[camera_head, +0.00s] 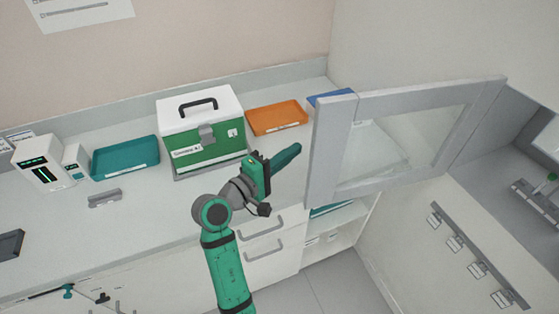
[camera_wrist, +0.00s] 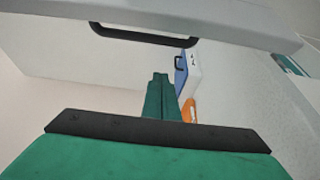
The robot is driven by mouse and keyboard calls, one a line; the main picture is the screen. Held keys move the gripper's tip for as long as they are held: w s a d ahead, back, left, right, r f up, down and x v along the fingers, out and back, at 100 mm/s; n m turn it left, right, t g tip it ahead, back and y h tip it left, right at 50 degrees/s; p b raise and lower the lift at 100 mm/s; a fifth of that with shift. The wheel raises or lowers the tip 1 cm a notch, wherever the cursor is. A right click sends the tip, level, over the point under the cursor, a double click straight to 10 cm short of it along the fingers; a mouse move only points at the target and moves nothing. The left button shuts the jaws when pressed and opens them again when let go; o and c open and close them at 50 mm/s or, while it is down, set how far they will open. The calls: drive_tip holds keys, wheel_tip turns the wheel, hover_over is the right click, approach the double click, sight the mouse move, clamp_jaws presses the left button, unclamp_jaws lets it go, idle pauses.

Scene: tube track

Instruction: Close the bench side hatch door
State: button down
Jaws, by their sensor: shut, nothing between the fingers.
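The hatch door (camera_head: 332,150), a grey frame around a clear pane, stands open at the right of the head view. Its right edge meets the wall opening, and its left edge reaches out over the bench end. My gripper (camera_head: 298,148) is shut and empty, its tip just left of the door's free edge; I cannot tell whether they touch. In the wrist view my shut fingers (camera_wrist: 160,78) point towards a grey bar (camera_wrist: 230,25), apparently the door frame, with a black handle (camera_wrist: 145,36) on it. That handle is not visible in the head view.
The recess (camera_head: 525,165) right of the door holds some equipment. Hooks (camera_head: 455,242) line the wall below.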

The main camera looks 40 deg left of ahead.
drive_tip(key=shift+w+d, duration=0.2)
drive_tip(key=shift+d, duration=0.45)
drive_tip(key=shift+w+d, duration=0.25)
drive_tip(key=shift+d, duration=0.35)
drive_tip(key=shift+w+d, duration=0.2)
drive_tip(key=shift+d, duration=0.45)
drive_tip(key=shift+w, duration=0.1)
